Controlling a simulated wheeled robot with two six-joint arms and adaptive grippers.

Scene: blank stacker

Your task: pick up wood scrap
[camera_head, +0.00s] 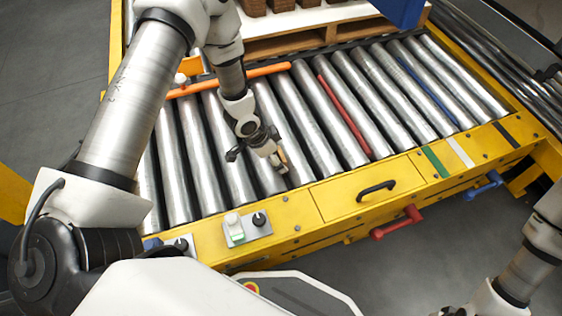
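A small tan piece that looks like the wood scrap (282,155) is at the tips of my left gripper (278,162), low over the conveyor rollers near the front yellow rail. The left gripper points down at the rollers, and its fingers partly hide one another. I cannot tell whether they are closed on the piece or only beside it. Part of my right arm shows at the lower right corner, but its gripper is out of view.
The roller conveyor (318,140) has a yellow frame with a black drawer handle (377,188) and a switch panel (246,228). An orange bar (275,72) lies across the rollers. A pallet (290,42) with brown blocks stands behind.

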